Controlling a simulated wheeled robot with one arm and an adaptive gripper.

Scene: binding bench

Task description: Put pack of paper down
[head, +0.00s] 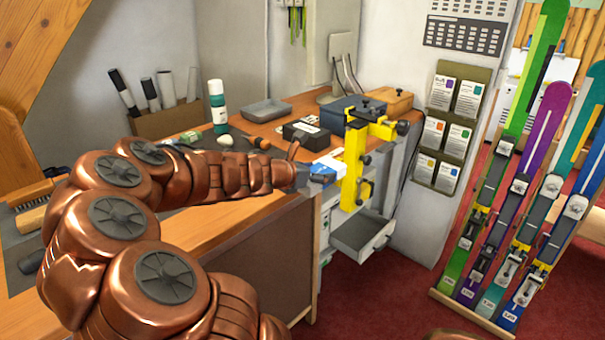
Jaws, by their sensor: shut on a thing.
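My gripper (305,178) is at the end of my copper arm, beside the yellow clamp stand, over the right end of the bench. Its fingers are small and mostly hidden by the wrist. It is shut on a small white and blue pack of paper (327,168), which sticks out past the fingertips toward the yellow stand. Whether the pack touches the bench or the stand cannot be told from this view.
The yellow clamp stand (354,160) is at the bench's right end, above an open drawer (362,232). Skis (487,200) stand at right.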

